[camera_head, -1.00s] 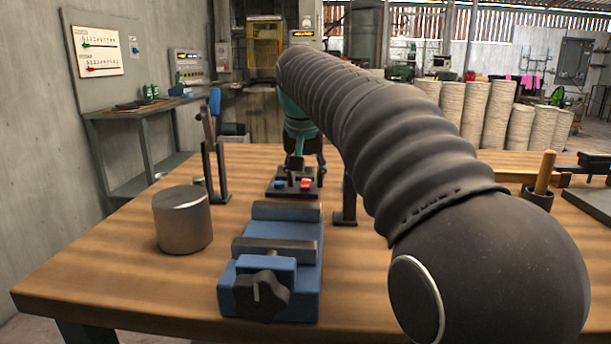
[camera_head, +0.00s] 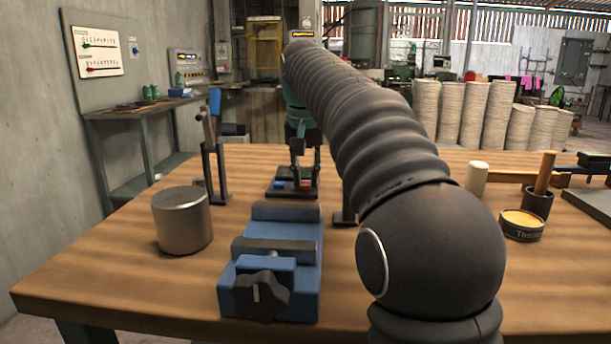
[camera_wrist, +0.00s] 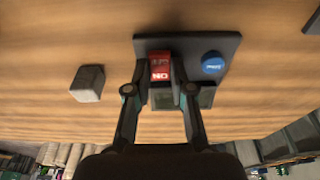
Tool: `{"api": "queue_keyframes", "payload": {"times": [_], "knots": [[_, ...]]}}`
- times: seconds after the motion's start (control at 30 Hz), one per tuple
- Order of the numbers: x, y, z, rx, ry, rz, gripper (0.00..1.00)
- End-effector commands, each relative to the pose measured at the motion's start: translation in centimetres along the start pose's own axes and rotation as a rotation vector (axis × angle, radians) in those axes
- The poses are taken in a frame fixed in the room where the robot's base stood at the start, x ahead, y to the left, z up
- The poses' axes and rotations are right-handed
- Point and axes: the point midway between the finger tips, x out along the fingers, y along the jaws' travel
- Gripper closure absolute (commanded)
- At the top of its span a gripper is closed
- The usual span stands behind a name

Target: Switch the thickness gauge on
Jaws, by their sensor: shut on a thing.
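The thickness gauge (camera_head: 292,191) is a low black block on the wooden table, behind the blue vise. It carries a blue button (camera_head: 279,184) and a red switch (camera_head: 306,184). In the wrist view the red switch (camera_wrist: 160,68) has white lettering, including "ON", and the blue button (camera_wrist: 212,63) is to its right. A dark, display-like panel on the gauge lies between and behind my fingers. My gripper (camera_wrist: 159,62) has one fingertip on each side of the red switch and is shut on it. In the head view my gripper (camera_head: 307,181) stands upright over the gauge.
A blue vise (camera_head: 270,275) and a metal cylinder (camera_head: 182,221) stand in front of the gauge. A clamp stand (camera_head: 214,160) is at left. A round tin (camera_head: 521,224) and a holder with a wooden handle (camera_head: 537,198) are at right. A grey block (camera_wrist: 88,83) is beside the gauge.

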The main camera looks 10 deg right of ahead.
Motion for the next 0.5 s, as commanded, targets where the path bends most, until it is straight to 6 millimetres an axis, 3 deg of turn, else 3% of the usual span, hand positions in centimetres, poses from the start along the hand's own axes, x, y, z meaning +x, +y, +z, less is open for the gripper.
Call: {"api": "queue_keyframes", "payload": {"times": [0.5], "knots": [[0.03,-0.02,-0.24,-0.001,-0.074,-0.002,1.00]]}}
